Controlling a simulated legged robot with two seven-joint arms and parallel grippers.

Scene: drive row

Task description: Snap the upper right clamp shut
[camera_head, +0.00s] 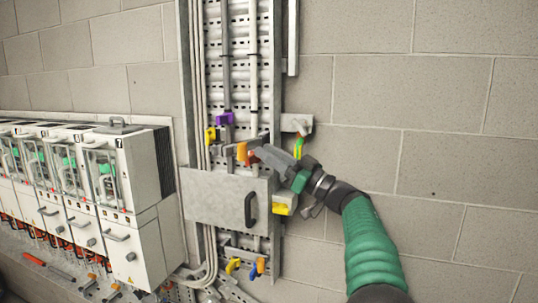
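A pale clamp (297,123) with a green-and-yellow lever (298,147) sits at the right edge of the perforated rail, above the grey cover plate; it appears to be the upper right clamp. Its lever hangs downward, and I cannot tell whether it is latched. My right gripper (262,154) reaches in from the lower right on a green-sleeved arm. Its fingers point left, just below and left of that lever, close to an orange clamp piece (242,151). Contact and finger gap are unclear at this size. My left gripper is not in view.
The grey cover plate (205,197) with a black handle (250,208) lies just below my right gripper. Purple (225,118) and yellow (210,136) pieces sit left. A yellow block (282,210) is below. White drive cabinets (130,205) fill the left. The right wall is bare.

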